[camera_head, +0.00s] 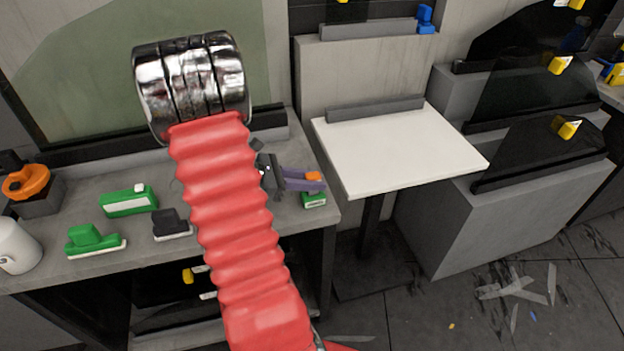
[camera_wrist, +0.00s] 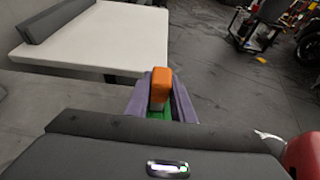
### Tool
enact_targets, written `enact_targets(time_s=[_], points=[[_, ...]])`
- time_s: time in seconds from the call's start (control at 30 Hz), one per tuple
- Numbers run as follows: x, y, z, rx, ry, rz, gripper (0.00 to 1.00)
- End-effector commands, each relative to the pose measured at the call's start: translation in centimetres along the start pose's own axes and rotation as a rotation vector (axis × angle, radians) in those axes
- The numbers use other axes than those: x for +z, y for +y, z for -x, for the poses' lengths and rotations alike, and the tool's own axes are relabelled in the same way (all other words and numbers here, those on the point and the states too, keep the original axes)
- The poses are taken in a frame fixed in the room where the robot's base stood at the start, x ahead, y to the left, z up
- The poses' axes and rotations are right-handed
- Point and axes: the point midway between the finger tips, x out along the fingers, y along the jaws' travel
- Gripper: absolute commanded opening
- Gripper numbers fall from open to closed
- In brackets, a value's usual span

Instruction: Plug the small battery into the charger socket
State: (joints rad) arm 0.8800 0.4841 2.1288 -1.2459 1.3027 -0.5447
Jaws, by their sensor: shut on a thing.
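My gripper (camera_head: 300,180) has purple fingers and is at the right end of the grey workbench. It is shut on a small orange block, which I take to be the small battery (camera_head: 313,176). In the wrist view the battery (camera_wrist: 160,83) stands upright between the purple fingers, orange on top and paler below. A small green item with a pale label (camera_head: 314,199) is just below it at the bench edge, possibly the charger. Its green also shows low between the fingers in the wrist view (camera_wrist: 158,114). The socket is hidden, and I cannot tell whether battery and green item touch.
On the grey bench (camera_head: 50,272) are a green box (camera_head: 128,200), a green-handled tool (camera_head: 93,239), a dark block (camera_head: 171,223), an orange-and-black item (camera_head: 28,181) and a white container (camera_head: 17,248). A white table (camera_head: 400,150) stands to the right, across a gap.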

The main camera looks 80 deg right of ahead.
Motion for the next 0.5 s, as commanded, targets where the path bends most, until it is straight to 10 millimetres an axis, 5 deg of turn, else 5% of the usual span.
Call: enact_targets(time_s=[0.5], points=[[-0.88,-0.01,-0.37,0.0,0.0,0.0,0.0]])
